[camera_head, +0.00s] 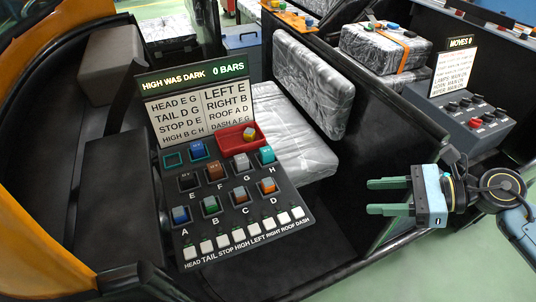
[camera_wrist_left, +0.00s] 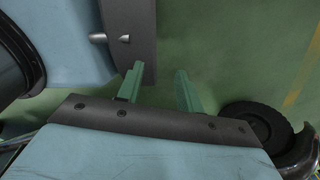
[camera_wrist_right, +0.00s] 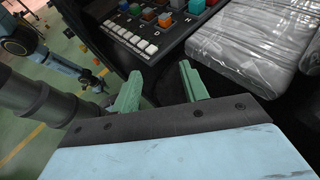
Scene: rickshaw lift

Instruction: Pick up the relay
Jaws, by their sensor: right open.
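A tilted black panel (camera_head: 238,208) carries several small coloured relay blocks in lettered sockets. These include a blue block (camera_head: 180,214) by A, an orange block (camera_head: 268,186) by D and a teal block (camera_head: 267,154) by H. A red tray (camera_head: 230,146) at the panel's upper right holds a yellow-and-grey block (camera_head: 249,134). My right gripper (camera_head: 376,197) is open and empty, well right of the panel; in its wrist view (camera_wrist_right: 158,78) the panel lies beyond its fingers. My left gripper (camera_wrist_left: 160,75) is open and empty over green floor, outside the head view.
A display board (camera_head: 196,96) with lettered lists stands behind the panel. A row of white switches (camera_head: 245,236) lines its front. Plastic-wrapped seats (camera_head: 297,135) sit behind it. A dark side wall (camera_head: 375,130) separates the panel from a second console (camera_head: 468,115).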

